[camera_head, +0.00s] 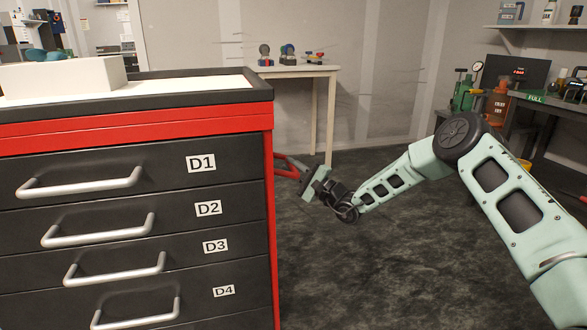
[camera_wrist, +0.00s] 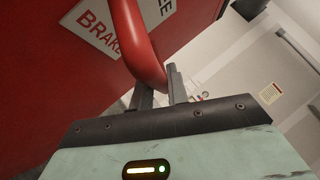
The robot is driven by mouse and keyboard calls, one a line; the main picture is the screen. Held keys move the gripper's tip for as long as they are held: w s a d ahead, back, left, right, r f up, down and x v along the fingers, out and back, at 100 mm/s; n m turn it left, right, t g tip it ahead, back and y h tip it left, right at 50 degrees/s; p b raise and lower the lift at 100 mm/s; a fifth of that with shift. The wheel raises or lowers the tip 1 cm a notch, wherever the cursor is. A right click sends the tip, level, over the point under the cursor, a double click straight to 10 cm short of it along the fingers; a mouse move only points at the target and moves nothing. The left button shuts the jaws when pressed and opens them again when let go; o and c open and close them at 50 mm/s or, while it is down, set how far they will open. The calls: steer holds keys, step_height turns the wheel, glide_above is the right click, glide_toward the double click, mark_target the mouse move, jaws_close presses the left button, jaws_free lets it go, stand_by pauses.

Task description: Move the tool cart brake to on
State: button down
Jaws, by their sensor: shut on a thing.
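The tool cart (camera_head: 268,190) is red and black and fills the left of the head view. A red bar (camera_head: 287,164), apparently the brake lever, sticks out from its right side. In the wrist view the red lever (camera_wrist: 143,45) runs down from the top, bends, and comes between my two fingers. My gripper (camera_wrist: 160,84) is shut on it; the gripper also shows at the cart's side in the head view (camera_head: 304,178). A white label (camera_wrist: 92,25) on the red panel reads "BRAKE", with "EE" of another word; the lever hides part of it.
Several drawers, D1 to D4 with silver handles (camera_head: 100,237), face me. A white box (camera_head: 70,76) stands on the cart top. Behind is a small table (camera_head: 300,72) with small items. A workbench (camera_head: 540,105) is at right. The dark floor (camera_head: 360,270) between is clear.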

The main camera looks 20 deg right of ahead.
steer(key=shift+a+f+m+t, duration=0.15)
steer(key=shift+f+m+t, duration=0.3)
steer(key=shift+m, duration=0.25)
steer(key=shift+f, duration=0.1)
steer(key=c, duration=1.4)
jaws_free()
steer(key=shift+o, duration=0.2)
steer(key=p+v, duration=0.3)
steer(key=v, duration=1.4)
steer(key=shift+s, duration=0.15)
